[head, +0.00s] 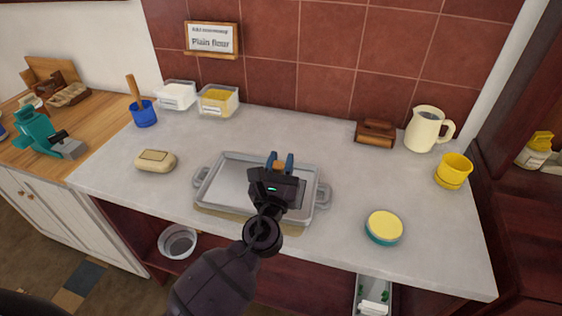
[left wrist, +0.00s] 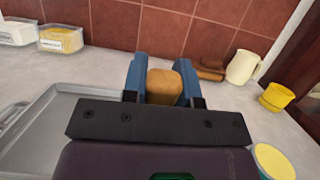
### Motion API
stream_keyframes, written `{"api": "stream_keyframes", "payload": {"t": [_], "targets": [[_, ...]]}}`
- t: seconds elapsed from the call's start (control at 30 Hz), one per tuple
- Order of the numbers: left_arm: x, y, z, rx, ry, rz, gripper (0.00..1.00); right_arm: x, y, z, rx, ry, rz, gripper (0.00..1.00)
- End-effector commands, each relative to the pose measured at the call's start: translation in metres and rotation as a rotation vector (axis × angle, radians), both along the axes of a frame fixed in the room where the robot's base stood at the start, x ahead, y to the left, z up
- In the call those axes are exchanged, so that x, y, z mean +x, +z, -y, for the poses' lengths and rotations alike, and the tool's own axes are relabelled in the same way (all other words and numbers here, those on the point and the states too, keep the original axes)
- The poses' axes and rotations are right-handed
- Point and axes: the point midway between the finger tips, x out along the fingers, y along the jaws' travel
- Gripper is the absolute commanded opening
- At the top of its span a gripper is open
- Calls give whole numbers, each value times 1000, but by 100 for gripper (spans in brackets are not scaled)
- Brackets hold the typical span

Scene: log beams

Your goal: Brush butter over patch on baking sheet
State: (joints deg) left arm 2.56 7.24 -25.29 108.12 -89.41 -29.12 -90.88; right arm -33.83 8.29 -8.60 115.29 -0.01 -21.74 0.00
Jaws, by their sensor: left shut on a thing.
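The grey baking sheet (head: 228,180) lies near the middle of the counter, with a handle at each end. It also shows at the left of the left wrist view (left wrist: 40,122). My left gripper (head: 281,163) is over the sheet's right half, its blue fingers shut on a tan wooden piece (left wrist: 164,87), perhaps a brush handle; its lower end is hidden. I cannot make out a patch on the sheet. A round teal tub with a yellow top (head: 384,226), perhaps butter, stands to the right of the sheet. My right gripper is not in view.
A beige block (head: 155,161) lies left of the sheet. Behind are a blue pot with a wooden handle (head: 144,113), two clear containers (head: 176,96) (head: 218,101), a brown wooden object (head: 376,133), a cream jug (head: 424,130) and a yellow cup (head: 453,171). The back middle counter is clear.

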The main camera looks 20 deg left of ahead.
Motion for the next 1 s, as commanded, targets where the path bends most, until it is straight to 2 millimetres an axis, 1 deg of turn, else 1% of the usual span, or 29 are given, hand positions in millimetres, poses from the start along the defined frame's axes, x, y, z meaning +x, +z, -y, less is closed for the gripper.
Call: {"api": "stream_keyframes", "payload": {"t": [0.43, 0.77, 1.0], "targets": [[0, -2, 1, 0, 0, -4, 3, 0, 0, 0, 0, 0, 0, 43], [0, -1, 12, -2, -2, -5, 3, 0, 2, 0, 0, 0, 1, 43], [0, 0, 4, 1, 0, -4, 3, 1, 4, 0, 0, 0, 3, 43]]}}
